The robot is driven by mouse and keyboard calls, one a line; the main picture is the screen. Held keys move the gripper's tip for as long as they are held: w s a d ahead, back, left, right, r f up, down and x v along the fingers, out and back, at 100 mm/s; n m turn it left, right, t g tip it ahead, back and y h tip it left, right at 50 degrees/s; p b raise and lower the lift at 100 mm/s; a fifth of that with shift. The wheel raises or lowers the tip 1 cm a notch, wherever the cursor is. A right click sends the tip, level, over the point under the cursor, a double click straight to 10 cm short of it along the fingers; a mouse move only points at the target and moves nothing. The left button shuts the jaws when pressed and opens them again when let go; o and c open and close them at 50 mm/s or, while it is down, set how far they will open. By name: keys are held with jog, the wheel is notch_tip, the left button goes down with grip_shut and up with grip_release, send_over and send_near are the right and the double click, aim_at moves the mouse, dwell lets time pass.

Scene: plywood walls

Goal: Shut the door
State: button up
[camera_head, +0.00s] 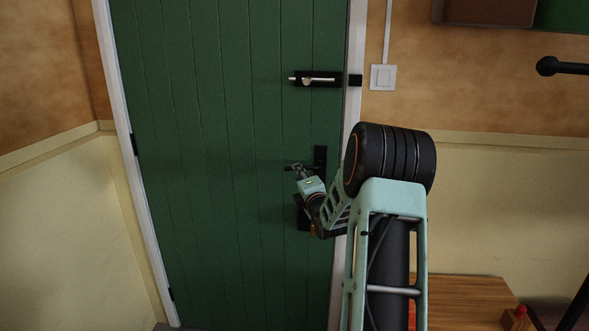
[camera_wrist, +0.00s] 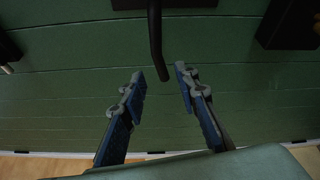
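The green plank door (camera_head: 220,120) fills most of its white frame in the head view; its right edge lies close to the frame, and I cannot tell whether it is fully shut. A black handle plate (camera_head: 320,160) sits near the door's right edge. My gripper (camera_head: 299,169) is at the handle, in front of the door. In the wrist view the black handle lever (camera_wrist: 155,40) points down toward the gap between my two open fingers (camera_wrist: 160,88). Its tip is near the fingertips, and no grip on it shows. My arm hides part of the door's right edge.
A black and silver slide bolt (camera_head: 318,79) is above the handle, with a catch on the frame. A black box (camera_head: 302,212) is below the handle, partly hidden by my arm. A light switch (camera_head: 383,77) is on the right wall. A wooden surface (camera_head: 460,300) is at lower right.

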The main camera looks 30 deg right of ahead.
jog(key=shift+x, duration=3.35)
jog(key=shift+c, duration=0.5)
jog(key=shift+s, duration=0.1)
grip_shut()
